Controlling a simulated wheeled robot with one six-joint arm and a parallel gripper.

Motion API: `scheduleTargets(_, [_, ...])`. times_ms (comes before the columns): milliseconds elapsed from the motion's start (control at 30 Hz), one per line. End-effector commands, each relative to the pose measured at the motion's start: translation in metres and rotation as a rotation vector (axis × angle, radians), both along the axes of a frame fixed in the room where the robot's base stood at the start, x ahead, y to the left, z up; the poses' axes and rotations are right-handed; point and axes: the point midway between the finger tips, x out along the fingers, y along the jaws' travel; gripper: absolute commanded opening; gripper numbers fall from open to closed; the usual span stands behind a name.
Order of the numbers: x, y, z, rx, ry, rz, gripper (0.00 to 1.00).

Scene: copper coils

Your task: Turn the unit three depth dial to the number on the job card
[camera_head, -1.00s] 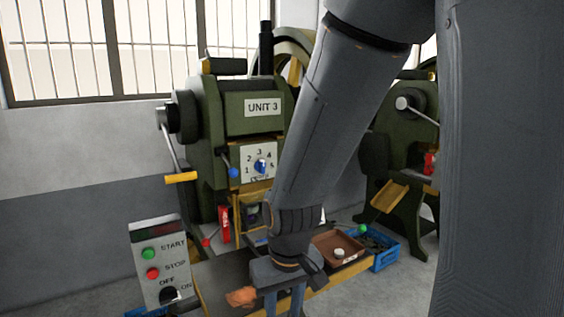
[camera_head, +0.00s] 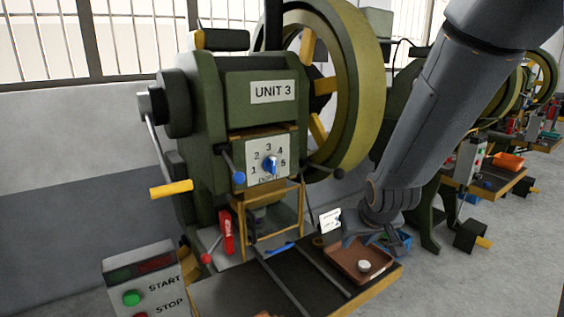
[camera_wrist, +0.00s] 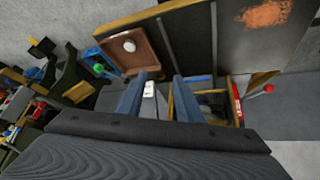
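The depth dial (camera_head: 269,165) is a blue knob on a white plate numbered 1 to 5, on the front of the green press marked UNIT 3 (camera_head: 274,92). Its pointer looks roughly upright, near 3; the exact setting is too small to tell. A small white card (camera_head: 330,221), probably the job card, stands on the bench; its writing is unreadable. It seems to show between my fingers in the wrist view (camera_wrist: 149,90). My gripper (camera_wrist: 158,92) is open and empty, pointing down over the bench. In the head view my gripper (camera_head: 372,240) is right of and below the dial.
A brown tray (camera_head: 345,262) with a pale round piece lies on the dark bench (camera_head: 235,297). A blue-knobbed lever (camera_head: 238,178) hangs just left of the dial. The control box (camera_head: 143,284) stands at front left. A large flywheel (camera_head: 366,90) rises behind.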

Motion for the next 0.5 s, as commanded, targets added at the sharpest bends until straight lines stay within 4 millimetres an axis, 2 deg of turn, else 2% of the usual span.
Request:
scheduleTargets(33, [0.038,0.011,0.003,0.015,-0.094,0.037,0.33])
scheduleTargets(100, [0.086,0.029,0.015,0.04,-0.237,0.092,0.33])
scheduleTargets(200, [0.143,0.062,0.033,0.096,-0.433,0.177,0.33])
scheduleTargets(333, [0.192,0.108,0.057,0.195,-0.656,0.293,0.33])
scheduleTargets(400, [0.206,0.13,0.069,0.251,-0.75,0.346,0.33])
scheduleTargets(500, [0.215,0.154,0.081,0.318,-0.85,0.406,0.33])
